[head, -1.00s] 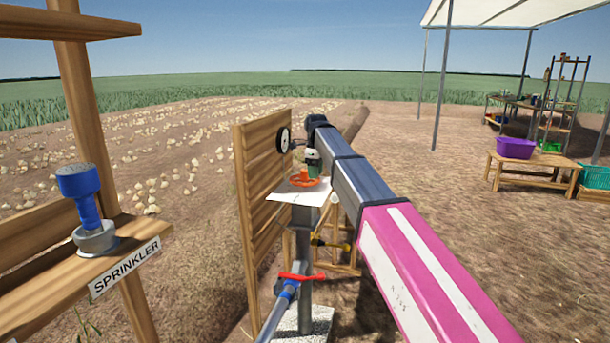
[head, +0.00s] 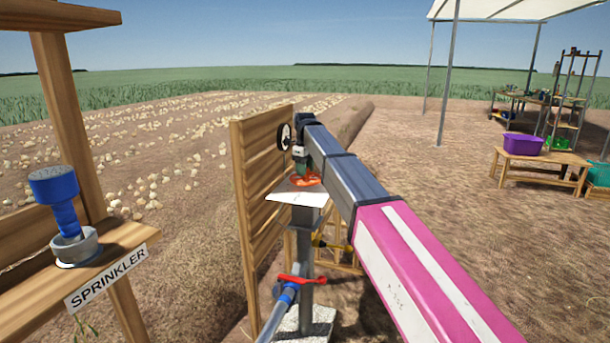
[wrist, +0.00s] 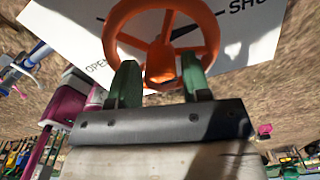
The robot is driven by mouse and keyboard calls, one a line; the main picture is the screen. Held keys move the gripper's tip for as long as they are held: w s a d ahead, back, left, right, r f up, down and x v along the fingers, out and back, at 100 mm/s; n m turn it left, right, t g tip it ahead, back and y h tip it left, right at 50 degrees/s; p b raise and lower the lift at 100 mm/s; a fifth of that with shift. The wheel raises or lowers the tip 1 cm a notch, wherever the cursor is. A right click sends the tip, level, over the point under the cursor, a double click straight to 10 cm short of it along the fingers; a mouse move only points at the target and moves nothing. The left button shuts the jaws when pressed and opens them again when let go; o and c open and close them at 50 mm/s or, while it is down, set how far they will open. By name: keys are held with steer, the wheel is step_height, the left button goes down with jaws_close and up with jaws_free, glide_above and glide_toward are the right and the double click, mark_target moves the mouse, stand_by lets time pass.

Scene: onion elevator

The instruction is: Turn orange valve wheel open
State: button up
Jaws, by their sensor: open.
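The orange valve wheel (wrist: 203,22) fills the top middle of the wrist view, with a white label plate (wrist: 252,48) behind it. My gripper (wrist: 158,75) is open, its two green fingers apart at the near side of the wheel, overlapping its rim in the picture. The wheel's hub shows between the fingers; whether they touch the rim I cannot tell. In the head view the wheel (head: 309,179) is partly hidden behind my gripper (head: 301,172) and arm, above the white plate (head: 297,198) on a grey post.
A wooden slatted panel (head: 262,190) stands just left of the wheel. A blue pipe with a red lever (head: 300,280) is below it. The sprinkler shelf (head: 100,265) is at the left. A bench with a purple tub (head: 522,144) stands far right.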

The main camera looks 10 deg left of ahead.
steer(key=shift+f, duration=1.1)
steer(key=c, duration=0.7)
steer(key=shift+o, duration=0.2)
